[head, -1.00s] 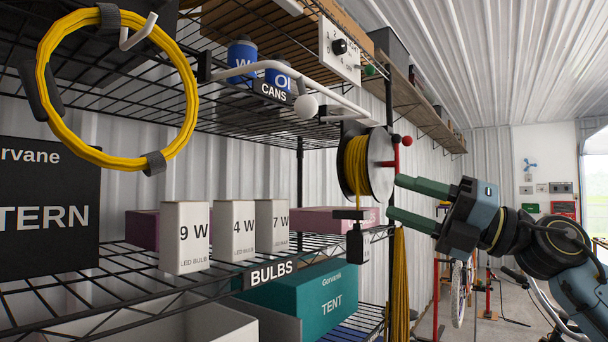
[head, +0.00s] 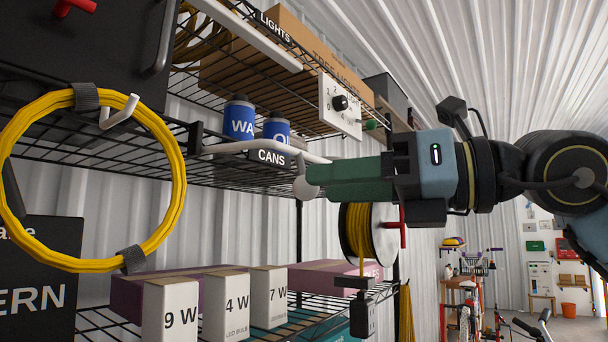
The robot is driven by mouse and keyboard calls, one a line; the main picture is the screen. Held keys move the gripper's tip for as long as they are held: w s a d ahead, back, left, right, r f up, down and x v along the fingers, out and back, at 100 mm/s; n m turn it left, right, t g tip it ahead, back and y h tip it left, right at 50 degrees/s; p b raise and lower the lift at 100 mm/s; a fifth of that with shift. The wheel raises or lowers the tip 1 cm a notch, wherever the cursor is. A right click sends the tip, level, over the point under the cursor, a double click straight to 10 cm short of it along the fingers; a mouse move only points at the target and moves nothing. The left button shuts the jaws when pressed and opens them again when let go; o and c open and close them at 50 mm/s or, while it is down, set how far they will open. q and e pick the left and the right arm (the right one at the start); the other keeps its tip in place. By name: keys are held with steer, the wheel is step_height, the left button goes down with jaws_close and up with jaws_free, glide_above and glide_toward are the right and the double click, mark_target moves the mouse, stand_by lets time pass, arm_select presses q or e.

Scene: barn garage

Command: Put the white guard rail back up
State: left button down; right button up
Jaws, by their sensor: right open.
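The white guard rail (head: 235,147) runs along the front of the shelf with the blue cans, by the black CANS label. Its left end meets a black bracket on the shelf edge. A pale round knob (head: 305,189) shows at its right part. My right gripper (head: 318,179) reaches in from the right at knob height, its green fingers level and open. The fingertips overlap the knob in the picture and hide part of the rail's right end. I cannot tell whether they touch. My left gripper is out of view.
Two blue cans (head: 241,118) stand behind the rail. A yellow cord reel (head: 357,231) hangs just below my right gripper. A white dial box (head: 340,107) is above it. A yellow cable loop (head: 178,190) hangs at left, and white bulb boxes (head: 230,305) stand below.

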mark_target(304, 192)
steer(key=shift+p+x, duration=0.45)
steer(key=shift+x, duration=1.9)
jaws_close()
